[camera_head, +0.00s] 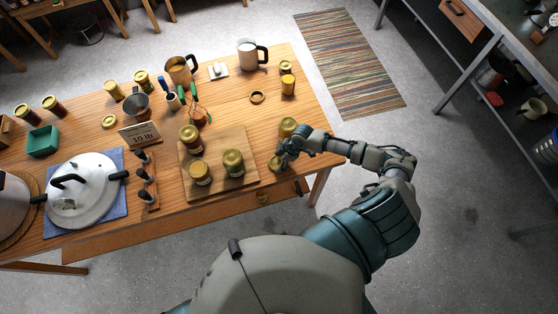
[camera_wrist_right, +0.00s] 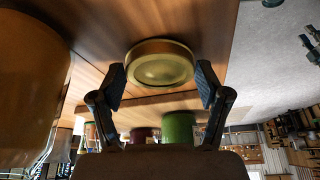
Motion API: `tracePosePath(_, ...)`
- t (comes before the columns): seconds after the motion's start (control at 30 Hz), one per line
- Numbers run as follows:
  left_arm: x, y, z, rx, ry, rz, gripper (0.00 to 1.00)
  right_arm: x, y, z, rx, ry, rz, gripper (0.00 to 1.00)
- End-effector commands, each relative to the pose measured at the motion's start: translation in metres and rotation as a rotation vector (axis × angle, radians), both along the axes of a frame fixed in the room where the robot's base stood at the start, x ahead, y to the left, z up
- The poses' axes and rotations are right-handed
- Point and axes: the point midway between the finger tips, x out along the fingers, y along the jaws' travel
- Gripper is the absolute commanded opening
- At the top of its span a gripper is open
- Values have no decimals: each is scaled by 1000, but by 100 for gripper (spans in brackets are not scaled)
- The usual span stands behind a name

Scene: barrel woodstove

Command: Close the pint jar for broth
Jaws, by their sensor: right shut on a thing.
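My right gripper (camera_head: 283,160) is at the right front edge of the wooden table, its fingers around a gold jar lid (camera_head: 275,163). In the right wrist view, the lid (camera_wrist_right: 160,65) sits between the two fingertips (camera_wrist_right: 160,85), with wood behind it. I cannot tell whether the lid touches the table. A gold-topped jar (camera_head: 288,127) stands just behind the gripper. Several gold-lidded jars, including one (camera_head: 233,162), stand on the cutting board to the left. Which jar is the pint jar for broth is unclear. My left gripper is not in view.

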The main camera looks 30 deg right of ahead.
Motion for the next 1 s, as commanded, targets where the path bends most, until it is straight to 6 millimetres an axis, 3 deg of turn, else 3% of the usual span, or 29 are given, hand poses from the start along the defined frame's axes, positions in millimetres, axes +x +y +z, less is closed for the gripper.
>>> tracePosePath(0.27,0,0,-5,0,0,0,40,1,-1,31,0,-6,1,57)
tracePosePath(0.73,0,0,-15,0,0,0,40,-109,-36,41,-3,3,4,57)
tracePosePath(1.0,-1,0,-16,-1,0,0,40,-145,-46,47,0,-1,0,57)
